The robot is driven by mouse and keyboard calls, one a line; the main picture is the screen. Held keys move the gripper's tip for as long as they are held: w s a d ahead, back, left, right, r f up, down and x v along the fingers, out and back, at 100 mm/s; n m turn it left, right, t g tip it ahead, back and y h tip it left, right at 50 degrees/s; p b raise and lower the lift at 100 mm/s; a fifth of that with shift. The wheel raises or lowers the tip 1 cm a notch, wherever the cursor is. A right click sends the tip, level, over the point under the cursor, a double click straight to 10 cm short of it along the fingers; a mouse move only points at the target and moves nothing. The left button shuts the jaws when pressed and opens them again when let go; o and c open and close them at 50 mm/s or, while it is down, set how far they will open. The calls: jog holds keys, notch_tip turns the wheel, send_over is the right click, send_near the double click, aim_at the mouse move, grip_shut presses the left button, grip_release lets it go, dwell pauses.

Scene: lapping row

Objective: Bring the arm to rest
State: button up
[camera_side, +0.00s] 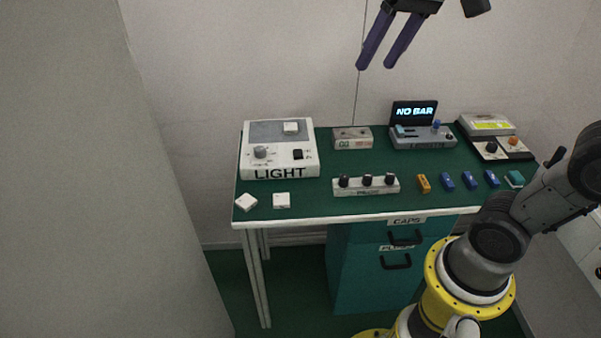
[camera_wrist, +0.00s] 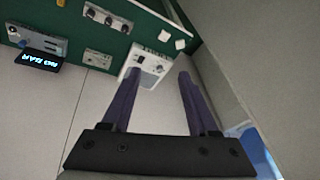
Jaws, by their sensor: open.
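My gripper (camera_side: 381,66) is at the top of the side view, high above the green table (camera_side: 340,206) and in front of the plain wall. Its two purple fingers are apart with nothing between them. In the wrist view my gripper (camera_wrist: 160,75) also shows both fingers spread and empty, pointing toward the wall and table. The upper part of the arm near the gripper is cut off by the top edge of the side view.
On the table stand a white LIGHT box (camera_side: 280,172), a knob strip (camera_side: 366,187), a NO BAR display (camera_side: 415,111) and a grey-and-black unit (camera_side: 490,127). Two white blocks (camera_side: 282,200) lie at the front left, several small coloured blocks (camera_side: 448,181) at right. Drawers (camera_side: 390,261) below are shut.

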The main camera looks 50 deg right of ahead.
jog(key=s+f+n+t, duration=0.1)
jog(key=s+f+n, duration=0.3)
jog(key=s+f, duration=0.6)
jog(key=shift+f+t, duration=0.3)
jog(key=shift+f, duration=1.4)
jog(key=shift+s, duration=0.1)
